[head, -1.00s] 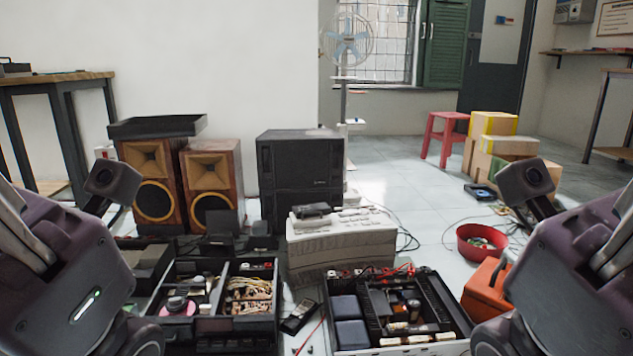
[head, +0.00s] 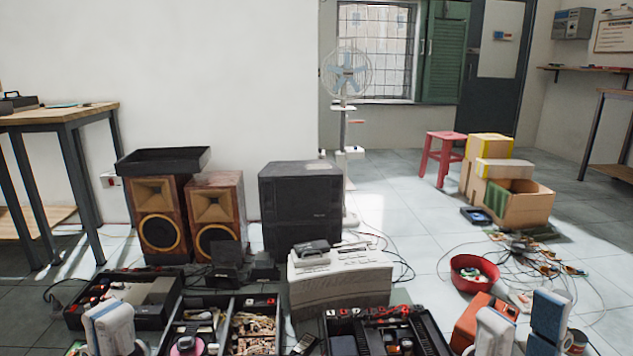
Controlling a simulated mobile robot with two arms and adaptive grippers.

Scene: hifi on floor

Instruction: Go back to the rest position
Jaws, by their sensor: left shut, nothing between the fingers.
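My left gripper (head: 110,328) shows at the bottom left of the head view as pale fingers with blue tips. It is shut and empty, in front of the open dark toolbox (head: 170,290) on the floor. My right gripper (head: 523,325) shows at the bottom right. Its two white and blue fingers stand apart with a gap between them, beside the orange toolbox (head: 474,322). The rest of both grippers is cut off by the lower edge.
Open tool trays (head: 428,325) fill the floor in front. Behind stand two wooden speakers (head: 215,220), a black cabinet (head: 302,210) and a pale printer-like box (head: 340,290). A red bowl (head: 460,268) and loose cables lie right.

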